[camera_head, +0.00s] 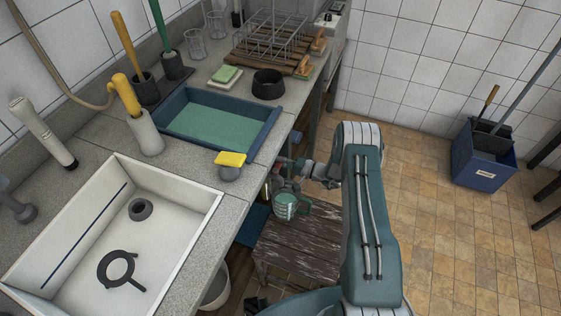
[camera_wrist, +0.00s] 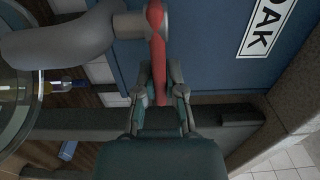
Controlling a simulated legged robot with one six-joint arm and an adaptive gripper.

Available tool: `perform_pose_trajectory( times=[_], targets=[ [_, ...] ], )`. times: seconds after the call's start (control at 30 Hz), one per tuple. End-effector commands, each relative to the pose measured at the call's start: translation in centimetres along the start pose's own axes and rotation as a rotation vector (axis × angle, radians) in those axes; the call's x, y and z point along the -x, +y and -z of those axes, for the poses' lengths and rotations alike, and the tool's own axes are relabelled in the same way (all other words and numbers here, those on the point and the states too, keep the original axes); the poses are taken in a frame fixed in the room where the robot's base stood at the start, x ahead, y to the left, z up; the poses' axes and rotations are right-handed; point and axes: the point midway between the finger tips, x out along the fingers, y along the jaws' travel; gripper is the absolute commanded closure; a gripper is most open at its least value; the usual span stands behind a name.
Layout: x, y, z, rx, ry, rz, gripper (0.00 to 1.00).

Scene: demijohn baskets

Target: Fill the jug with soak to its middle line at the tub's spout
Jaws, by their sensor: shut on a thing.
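The blue tub (camera_head: 188,142) is set in the counter and holds green liquid. Its blue front with a partly cut label reading "OAK" (camera_wrist: 266,25) shows in the wrist view. A grey spout (camera_wrist: 60,42) comes off it, with a red lever (camera_wrist: 157,45). My gripper (camera_wrist: 161,98) is shut on the red lever; in the head view my gripper (camera_head: 283,166) is at the counter's front edge. The glass jug (camera_head: 286,207) is just below it, with greenish colour showing inside. Its rim (camera_wrist: 38,105) shows in the wrist view under the spout. Its middle line cannot be made out.
A dark wooden stand (camera_head: 300,246) is below the jug. A white sink (camera_head: 85,235) is at the left, with a yellow sponge (camera_head: 231,158) by its corner. A blue mop bucket (camera_head: 482,160) stands at the right; the tiled floor between is clear.

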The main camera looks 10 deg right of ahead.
Motion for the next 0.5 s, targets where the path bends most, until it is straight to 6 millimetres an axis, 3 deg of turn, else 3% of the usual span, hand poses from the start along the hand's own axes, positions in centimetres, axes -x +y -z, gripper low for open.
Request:
perform_pose_trajectory(
  times=[0.03,0.07,0.1,0.13,0.5],
  targets=[
    [0.04,0.42,-0.2,-0.005,0.0,-0.009,1.0],
    [0.04,0.43,-0.21,-0.005,0.0,-0.009,0.74],
    [0.04,0.43,-0.21,-0.005,0.0,-0.009,0.56],
    [0.04,0.42,-0.22,-0.005,0.0,-0.009,0.51],
    [0.22,0.12,-0.12,-0.002,0.001,-0.003,0.51]
  ],
)
